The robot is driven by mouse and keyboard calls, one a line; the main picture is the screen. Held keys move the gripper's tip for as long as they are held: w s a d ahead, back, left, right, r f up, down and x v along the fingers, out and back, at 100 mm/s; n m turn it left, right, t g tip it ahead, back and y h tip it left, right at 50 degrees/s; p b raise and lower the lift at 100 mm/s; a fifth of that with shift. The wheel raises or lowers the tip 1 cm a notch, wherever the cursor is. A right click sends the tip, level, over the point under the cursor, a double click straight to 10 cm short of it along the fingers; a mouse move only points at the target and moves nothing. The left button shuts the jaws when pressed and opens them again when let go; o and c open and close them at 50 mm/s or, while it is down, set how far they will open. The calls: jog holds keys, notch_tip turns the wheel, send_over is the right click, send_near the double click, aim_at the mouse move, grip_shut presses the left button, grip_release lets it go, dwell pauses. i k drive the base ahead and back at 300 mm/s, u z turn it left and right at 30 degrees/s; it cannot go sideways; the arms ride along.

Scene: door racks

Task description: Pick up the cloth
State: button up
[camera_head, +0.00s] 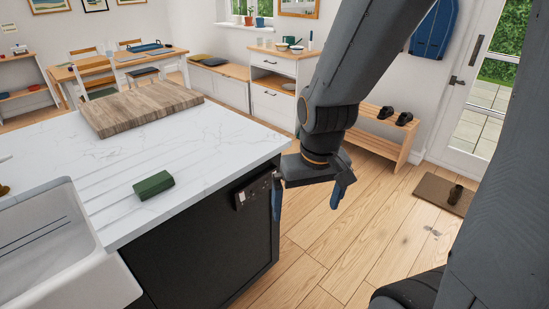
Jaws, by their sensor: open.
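A small dark green block-shaped item (153,185) lies flat on the white marble counter (215,150), near its front edge. It could be the folded cloth or a sponge; I cannot tell which. No other item here clearly looks like a cloth. My gripper (309,194) is in the middle of the view, past the right end of the counter. Its two blue-tipped fingers are spread apart, with nothing seen between them. It is well to the right of the green item and not touching it.
A wooden board (140,106) lies at the back of the counter, and a white sink (62,245) is at the left. A black dishwasher (205,240) is under the counter. A shoe bench (375,143) and a doormat (437,193) are at the right. Wooden floor (330,255) is mostly clear.

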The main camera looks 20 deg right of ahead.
aim_at(145, 190)
jog(key=z, duration=0.2)
jog(key=k, duration=0.35)
jog(key=u, duration=0.9)
jog(key=i, duration=1.2)
jog(key=z, duration=0.15)
